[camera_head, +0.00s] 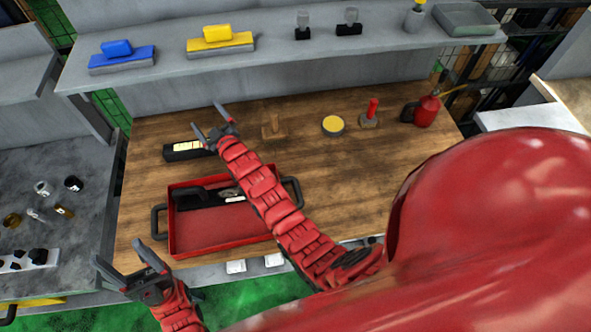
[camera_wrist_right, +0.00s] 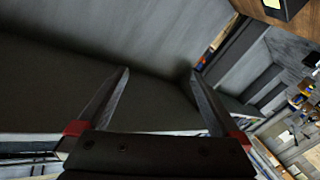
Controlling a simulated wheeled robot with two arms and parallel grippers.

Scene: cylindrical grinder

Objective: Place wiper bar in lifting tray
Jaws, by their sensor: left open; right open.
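The red lifting tray (camera_head: 212,238) with dark side handles lies on the wooden bench. A dark long-shaped item (camera_head: 200,196) with pale parts lies in its far part, partly hidden by my right arm. A black bar-like block (camera_head: 183,151) with a white label lies on the bench behind the tray. I cannot tell which of these is the wiper bar. My right gripper (camera_head: 206,116) is open and empty above the bench, just beyond the black block; its open fingers also show in the right wrist view (camera_wrist_right: 160,72). My left gripper (camera_head: 120,252) is open and empty, left of the tray's near corner.
A wooden block (camera_head: 270,127), a yellow-topped round tin (camera_head: 333,125), a red-handled tool (camera_head: 370,115) and a red can (camera_head: 427,111) stand along the bench's back. A grey shelf (camera_head: 280,60) runs above. The bench right of the tray looks clear.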

